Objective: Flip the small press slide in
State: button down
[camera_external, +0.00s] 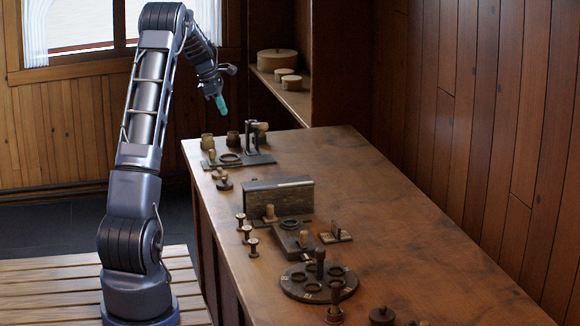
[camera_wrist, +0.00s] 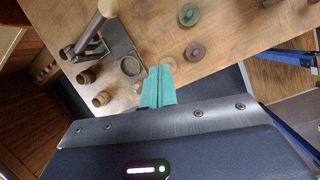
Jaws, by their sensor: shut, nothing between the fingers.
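A small press-like fixture stands at the far end of the table, with a dark upright frame (camera_external: 251,136) and a pale wooden handle (camera_external: 262,127). Its flat dark plate carries a ring (camera_external: 230,158) and a small wooden knob (camera_external: 212,155). In the wrist view the frame (camera_wrist: 90,46), the handle (camera_wrist: 107,9) and the ring (camera_wrist: 131,66) show at upper left. I cannot tell which part is the slide or its position. My gripper (camera_external: 222,110), with teal fingertips, is shut and empty, in the air above and left of the fixture. Its fingers (camera_wrist: 159,72) also show in the wrist view.
Two small wooden pots (camera_external: 207,141) stand behind the plate. A dark upright board (camera_external: 278,198), several turned spools (camera_external: 246,233) and a round dark disc (camera_external: 293,291) occupy the nearer table. The table's right side (camera_external: 400,230) is clear. A shelf (camera_external: 282,97) holds round boxes.

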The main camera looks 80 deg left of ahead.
jog(key=s+a+f+n, duration=0.5)
jog(key=s+a+f, duration=0.4)
jog(key=s+a, duration=0.3)
jog(key=shift+s+a+f, duration=0.25)
jog(key=shift+s, duration=0.05)
send_near(209, 162)
jog(key=s+f, duration=0.2)
jog(key=f, duration=0.1)
jog(key=shift+s+d+f, duration=0.1)
jog(key=shift+s+d, duration=0.2)
jog(key=shift+s, duration=0.1)
jog(key=w, duration=0.3)
jog(key=shift+a+f, duration=0.25)
jog(key=shift+f, duration=0.1)
jog(key=shift+w+a, duration=0.1)
jog(key=shift+w, duration=0.55)
